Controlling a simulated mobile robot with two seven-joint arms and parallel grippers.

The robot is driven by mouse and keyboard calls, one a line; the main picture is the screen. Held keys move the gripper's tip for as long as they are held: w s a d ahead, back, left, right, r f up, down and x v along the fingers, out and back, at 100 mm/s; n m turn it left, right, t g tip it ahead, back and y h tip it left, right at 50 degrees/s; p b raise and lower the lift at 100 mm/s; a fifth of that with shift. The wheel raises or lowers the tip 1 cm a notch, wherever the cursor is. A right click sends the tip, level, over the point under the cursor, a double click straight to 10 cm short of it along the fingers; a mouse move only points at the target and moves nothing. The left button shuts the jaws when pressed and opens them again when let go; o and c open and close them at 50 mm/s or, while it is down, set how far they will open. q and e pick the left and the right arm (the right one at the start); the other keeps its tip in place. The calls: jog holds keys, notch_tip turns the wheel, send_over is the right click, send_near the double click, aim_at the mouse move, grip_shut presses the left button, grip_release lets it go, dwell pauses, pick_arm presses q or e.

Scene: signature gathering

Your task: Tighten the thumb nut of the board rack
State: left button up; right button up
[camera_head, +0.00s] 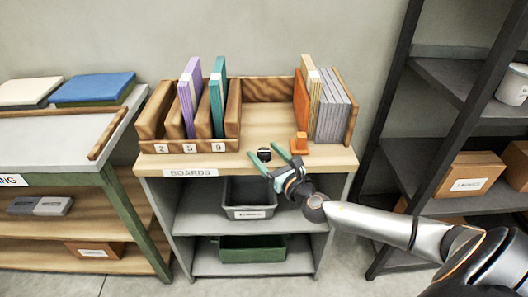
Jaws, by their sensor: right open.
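The wooden board rack (190,147) stands on top of the shelf unit, with numbered slots at its left part. A small black knob (264,154), which looks like the thumb nut, is at the front edge of the top. My right gripper (267,154) comes in from the lower right with its green fingers apart. In the picture the knob lies between the fingertips; I cannot tell whether either finger touches it. An orange block (299,143) sits just right of the fingers. My left gripper is not in view.
Purple (189,92) and teal (217,100) boards stand in the left slots. Orange, tan and grey boards (333,105) stand at the right. A dark bin (250,198) is below my gripper, with a green bin (252,249) lower. A dark shelf (420,165) stands right.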

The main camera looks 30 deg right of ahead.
jog(key=shift+w, duration=0.5)
grip_shut()
dwell(0.3)
